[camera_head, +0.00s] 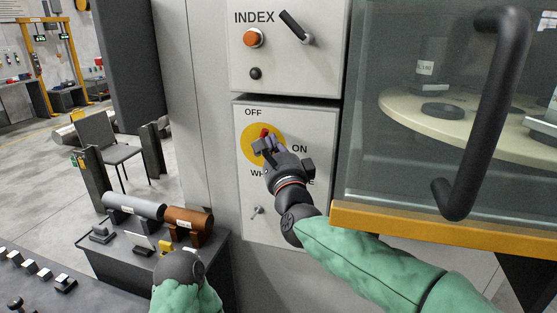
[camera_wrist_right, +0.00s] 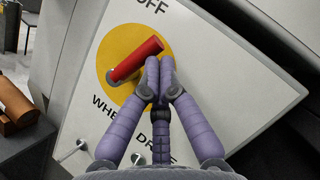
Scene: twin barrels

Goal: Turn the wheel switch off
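The wheel switch is a red handle (camera_head: 264,132) on a yellow disc (camera_head: 246,145), set in a light grey panel with OFF printed above and ON to the right. In the right wrist view the red handle (camera_wrist_right: 137,59) lies slantwise across the yellow disc (camera_wrist_right: 118,40). My right gripper (camera_head: 265,147) is at the disc, just below the handle in the head view. In the wrist view its purple fingers (camera_wrist_right: 154,80) are together, close against the handle's right part; whether they touch it I cannot tell. My left gripper is not visible; only a green-sleeved arm part shows at the bottom.
Above is the INDEX panel (camera_head: 288,65) with an orange button and a black lever. A glass door with a black handle (camera_head: 490,110) stands at right, over a yellow ledge. A small metal toggle (camera_head: 257,211) is lower on the panel. A bench with grey and brown barrels (camera_head: 188,222) is at left.

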